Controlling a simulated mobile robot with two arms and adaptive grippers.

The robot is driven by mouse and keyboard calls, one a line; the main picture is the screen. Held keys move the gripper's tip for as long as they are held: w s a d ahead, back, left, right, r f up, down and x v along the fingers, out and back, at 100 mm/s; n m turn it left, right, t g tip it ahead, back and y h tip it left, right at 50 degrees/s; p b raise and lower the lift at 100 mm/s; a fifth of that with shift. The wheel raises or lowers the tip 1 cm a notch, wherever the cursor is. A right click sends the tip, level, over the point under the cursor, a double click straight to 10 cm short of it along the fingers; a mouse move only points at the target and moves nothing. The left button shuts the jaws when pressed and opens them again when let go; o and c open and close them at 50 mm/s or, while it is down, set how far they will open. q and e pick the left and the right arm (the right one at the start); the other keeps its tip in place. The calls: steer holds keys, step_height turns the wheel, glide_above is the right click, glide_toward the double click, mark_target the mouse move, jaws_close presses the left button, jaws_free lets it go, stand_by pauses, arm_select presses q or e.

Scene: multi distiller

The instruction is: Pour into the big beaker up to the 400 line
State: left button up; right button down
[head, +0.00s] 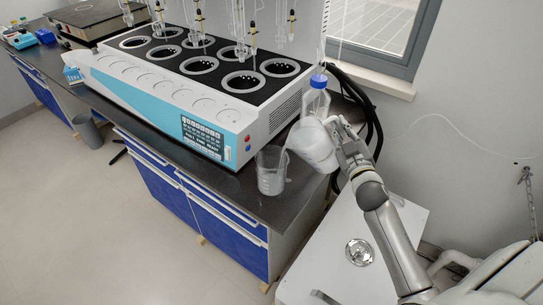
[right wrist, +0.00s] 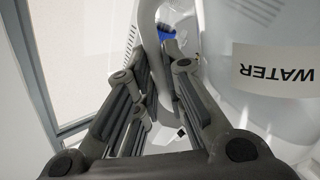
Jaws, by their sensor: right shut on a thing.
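The big beaker (head: 272,178) is clear glass and stands upright on the dark bench top near its right end, beside the heating unit. My right gripper (head: 347,150) is shut on the handle of a white water jug (head: 312,146). The jug tilts left, its spout side close to the beaker's rim. The right wrist view shows the fingers (right wrist: 152,92) around the white handle and the jug's body (right wrist: 260,105) with an upside-down WATER label. The liquid level in the beaker and its 400 line are too small to read. My left gripper is out of view.
A blue-capped clear bottle (head: 317,96) stands just behind the jug. The large heating unit (head: 215,100) with glassware above it fills the bench to the left. Black cables (head: 372,115) hang at the right. The bench's front edge is close to the beaker.

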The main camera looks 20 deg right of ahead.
mark_target(332, 139)
steer(key=shift+w+a+r+n+p, duration=0.1)
steer(key=shift+a+r+n, duration=0.35)
steer(key=shift+r, duration=0.2)
steer(key=shift+s+a+r+n+p, duration=0.15)
steer(key=shift+a+r+n, duration=0.2)
steer(key=shift+r+n, duration=0.25)
steer(key=shift+w+a+r+n+p, duration=0.15)
steer(key=shift+a+r+n, duration=0.25)
steer(key=shift+r, duration=0.35)
stand_by(2.0)
steer(key=shift+a+r+n+t+b, duration=0.35)
steer(key=shift+a+n, duration=0.2)
steer(key=shift+n, duration=0.4)
stand_by(3.0)
